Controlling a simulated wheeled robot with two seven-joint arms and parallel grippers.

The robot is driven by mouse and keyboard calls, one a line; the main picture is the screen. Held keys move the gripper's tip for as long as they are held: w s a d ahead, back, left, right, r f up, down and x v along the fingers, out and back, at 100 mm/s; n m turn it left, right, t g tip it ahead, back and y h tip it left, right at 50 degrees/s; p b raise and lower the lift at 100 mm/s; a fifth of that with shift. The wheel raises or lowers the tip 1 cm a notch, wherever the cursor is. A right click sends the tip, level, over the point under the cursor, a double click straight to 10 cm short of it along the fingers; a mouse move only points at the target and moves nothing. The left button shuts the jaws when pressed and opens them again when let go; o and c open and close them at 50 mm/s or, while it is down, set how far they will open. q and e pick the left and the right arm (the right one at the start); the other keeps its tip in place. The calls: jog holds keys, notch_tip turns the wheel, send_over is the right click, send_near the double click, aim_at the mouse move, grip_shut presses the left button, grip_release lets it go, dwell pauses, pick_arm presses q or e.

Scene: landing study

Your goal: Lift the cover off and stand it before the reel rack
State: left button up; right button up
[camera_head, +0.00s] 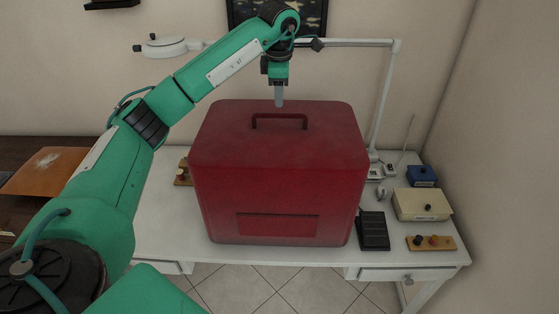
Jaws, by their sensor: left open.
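The red cover (277,178) is a large box-shaped hood with a dark handle (279,117) on its top. It stands upright on the white desk. My left gripper (279,101) is open, pointing down just above the top of the cover at the handle. Its fingers show edge-on, and I cannot tell whether they touch the handle. Whatever is under the cover is hidden. I cannot make out a reel rack; a small wooden item (183,173) shows partly behind the cover's left side. My right gripper is not in view.
The white desk (165,226) has free room left of the cover. To the right are a black pedal-like item (373,232), a cream box (422,205), a blue box (421,175) and a wooden board with knobs (431,243). A lamp arm (385,90) rises behind.

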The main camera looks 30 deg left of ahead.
aim_at(279, 114)
pick_arm(q)
jog(key=f+p, duration=0.1)
jog(key=f, duration=0.2)
jog(key=w+f+p, duration=0.1)
jog(key=f, duration=0.1)
jog(key=shift+w+a+f+p, duration=0.1)
jog(key=shift+a+f+p, duration=0.2)
jog(key=shift+a+f, duration=0.1)
jog(key=shift+w+f, duration=0.1)
jog(key=shift+f, duration=0.4)
grip_shut()
dwell(0.8)
